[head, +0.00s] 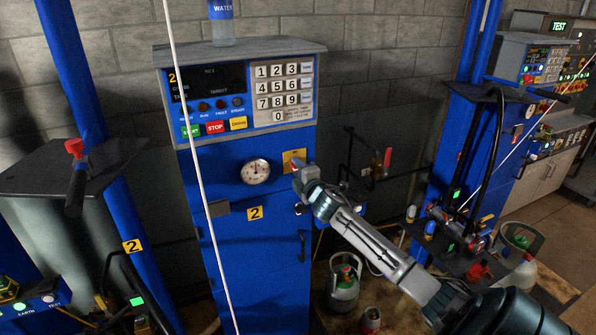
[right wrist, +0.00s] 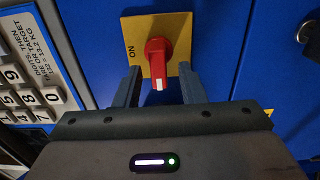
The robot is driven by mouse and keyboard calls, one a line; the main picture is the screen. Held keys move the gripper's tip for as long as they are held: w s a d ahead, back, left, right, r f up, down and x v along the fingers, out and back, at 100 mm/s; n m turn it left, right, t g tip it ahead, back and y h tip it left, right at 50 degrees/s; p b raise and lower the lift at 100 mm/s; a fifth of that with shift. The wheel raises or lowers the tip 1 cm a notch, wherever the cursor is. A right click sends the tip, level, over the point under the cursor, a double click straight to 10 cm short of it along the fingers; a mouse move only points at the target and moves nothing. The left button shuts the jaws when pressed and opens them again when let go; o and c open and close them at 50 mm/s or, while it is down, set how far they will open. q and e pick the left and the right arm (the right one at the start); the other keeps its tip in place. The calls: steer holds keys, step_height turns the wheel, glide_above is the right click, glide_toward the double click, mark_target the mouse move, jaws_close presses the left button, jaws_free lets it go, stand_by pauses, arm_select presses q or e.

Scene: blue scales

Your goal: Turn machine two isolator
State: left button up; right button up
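The machine two isolator is a red knob (right wrist: 159,62) with a white mark at one end, on a yellow plate (right wrist: 133,35) lettered ON. The plate (head: 290,155) also shows in the head view, on the blue front of machine two (head: 228,170), right of a round gauge (head: 255,172). My right gripper (right wrist: 158,80) is open, with one finger on each side of the knob; I cannot tell whether they touch it. In the head view the right gripper (head: 299,172) reaches the plate from the lower right and partly covers the knob. My left gripper is out of view.
The keypad (head: 278,90) and the start and stop buttons (head: 215,127) sit above the isolator. A water bottle (head: 221,25) stands on top of the machine. A grey gas cylinder (head: 343,288) is on the floor right of it. A pale cord (head: 190,120) crosses the machine's left side.

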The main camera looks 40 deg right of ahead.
steer(key=b+v, duration=0.5)
steer(key=v, duration=0.5)
steer(key=shift+s+a, duration=0.15)
steer(key=shift+s, duration=0.25)
stand_by(0.4)
